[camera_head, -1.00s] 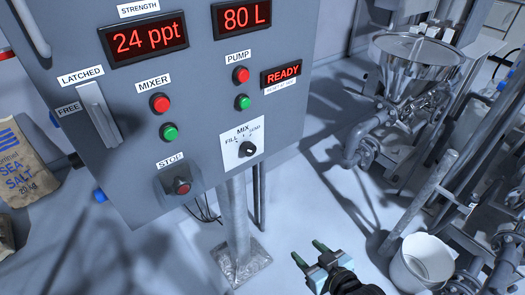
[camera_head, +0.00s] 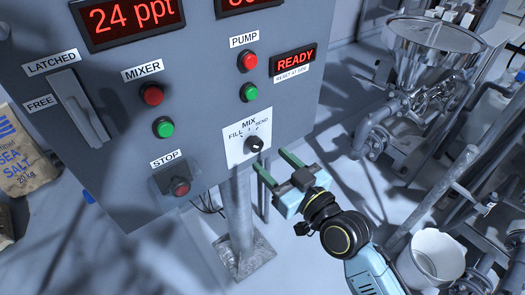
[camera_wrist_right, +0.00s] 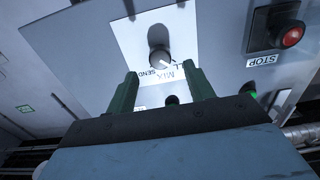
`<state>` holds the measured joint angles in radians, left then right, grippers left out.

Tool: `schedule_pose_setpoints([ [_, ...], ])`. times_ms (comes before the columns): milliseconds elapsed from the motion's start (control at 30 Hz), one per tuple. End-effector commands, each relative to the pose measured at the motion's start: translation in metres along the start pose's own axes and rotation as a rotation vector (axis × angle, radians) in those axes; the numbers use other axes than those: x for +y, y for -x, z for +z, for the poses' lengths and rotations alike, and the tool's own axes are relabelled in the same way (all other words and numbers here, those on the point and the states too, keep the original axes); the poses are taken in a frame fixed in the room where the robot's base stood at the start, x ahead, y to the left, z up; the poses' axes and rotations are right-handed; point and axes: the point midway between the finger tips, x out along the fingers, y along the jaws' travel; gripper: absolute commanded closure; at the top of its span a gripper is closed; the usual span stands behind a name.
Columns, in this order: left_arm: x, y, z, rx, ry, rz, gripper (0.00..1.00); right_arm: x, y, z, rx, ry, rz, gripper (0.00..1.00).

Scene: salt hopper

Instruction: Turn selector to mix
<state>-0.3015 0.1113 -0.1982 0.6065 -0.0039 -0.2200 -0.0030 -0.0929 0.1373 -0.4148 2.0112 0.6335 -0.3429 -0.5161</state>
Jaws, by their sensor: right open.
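The selector (camera_head: 254,144) is a small dark knob on a white plate (camera_head: 237,151) marked FILL, MIX and SEND, low on the right of the grey panel. Which mark it points at is too small to tell. My right gripper (camera_head: 271,162) is open, its two green fingers reaching toward the panel just below and right of the knob, apart from it. In the right wrist view the knob (camera_wrist_right: 159,57) shows beyond the gap between the open fingertips (camera_wrist_right: 160,77), nearly centred. Nothing is between the fingers. My left gripper is out of view.
Red and green MIXER (camera_head: 152,95) and PUMP (camera_head: 248,61) buttons sit above the selector, and a STOP button (camera_head: 180,187) is at lower left. A metal post (camera_head: 238,215) stands under the panel. A steel hopper (camera_head: 428,38) and white bucket (camera_head: 432,258) are at right.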

Motion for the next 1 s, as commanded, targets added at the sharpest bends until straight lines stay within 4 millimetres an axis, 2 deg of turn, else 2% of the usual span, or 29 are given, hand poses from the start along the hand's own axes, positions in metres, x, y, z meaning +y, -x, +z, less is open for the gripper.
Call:
schedule_pose_setpoints([
  [100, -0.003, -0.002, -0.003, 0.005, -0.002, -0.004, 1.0, 0.0, -0.022, 0.0, 0.001, -0.002, 0.0, 0.47],
  [300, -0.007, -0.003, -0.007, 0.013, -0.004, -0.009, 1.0, 0.0, -0.043, 0.001, 0.0, -0.001, 0.0, 0.47],
  [667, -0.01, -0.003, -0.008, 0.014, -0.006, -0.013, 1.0, 0.0, -0.047, 0.001, -0.002, 0.0, 0.0, 0.47],
  [1000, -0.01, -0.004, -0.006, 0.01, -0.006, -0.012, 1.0, 0.0, -0.046, 0.001, -0.002, 0.0, 0.0, 0.92],
])
